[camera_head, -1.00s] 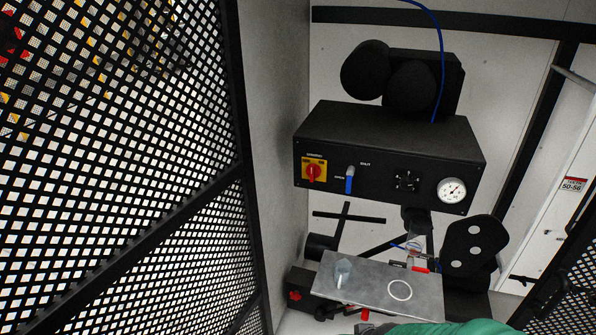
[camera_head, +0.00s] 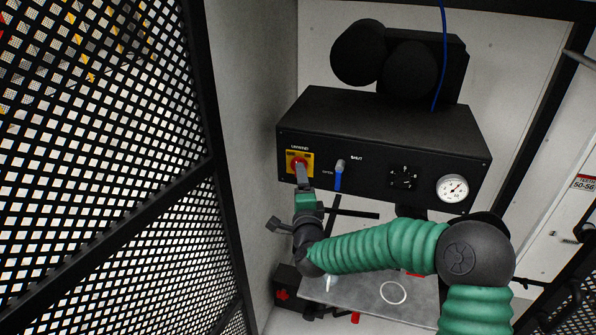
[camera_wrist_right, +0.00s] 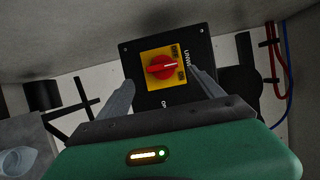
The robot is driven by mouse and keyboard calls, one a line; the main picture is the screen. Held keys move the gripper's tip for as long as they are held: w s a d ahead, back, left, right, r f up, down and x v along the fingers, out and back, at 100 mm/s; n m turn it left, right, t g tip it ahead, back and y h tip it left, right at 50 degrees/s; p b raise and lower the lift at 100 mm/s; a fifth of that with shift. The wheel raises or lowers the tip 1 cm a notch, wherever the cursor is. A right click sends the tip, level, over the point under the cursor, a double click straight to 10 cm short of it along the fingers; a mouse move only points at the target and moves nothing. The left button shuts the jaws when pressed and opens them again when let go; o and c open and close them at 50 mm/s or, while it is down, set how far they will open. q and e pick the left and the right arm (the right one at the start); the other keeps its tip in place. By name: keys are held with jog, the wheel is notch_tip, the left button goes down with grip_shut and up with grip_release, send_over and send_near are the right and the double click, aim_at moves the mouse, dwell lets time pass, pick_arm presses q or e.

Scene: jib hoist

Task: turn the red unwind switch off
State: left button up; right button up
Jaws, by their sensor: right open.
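The red unwind switch (camera_head: 297,162) is a rotary knob on a yellow plate at the left end of the black box's front panel. My right gripper (camera_head: 302,178) is just below and in front of it, partly covering it. In the right wrist view the red knob (camera_wrist_right: 160,67) lies a little beyond the open fingertips (camera_wrist_right: 162,80), roughly between them, and nothing is held. I cannot tell whether a finger touches the knob. My left gripper is not in view.
A blue-handled lever (camera_head: 338,178) sits right of the switch, with a black dial (camera_head: 403,178) and a round gauge (camera_head: 451,188) farther right. A metal plate (camera_head: 370,298) lies below. A black mesh panel (camera_head: 90,150) stands at the left.

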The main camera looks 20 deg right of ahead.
jog(key=a+x, duration=0.1)
jog(key=x, duration=0.5)
jog(key=shift+d, duration=0.25)
jog(key=shift+d+r, duration=0.1)
jog(key=shift+r, duration=0.1)
jog(key=c, duration=1.4)
jog(key=shift+p, duration=0.3)
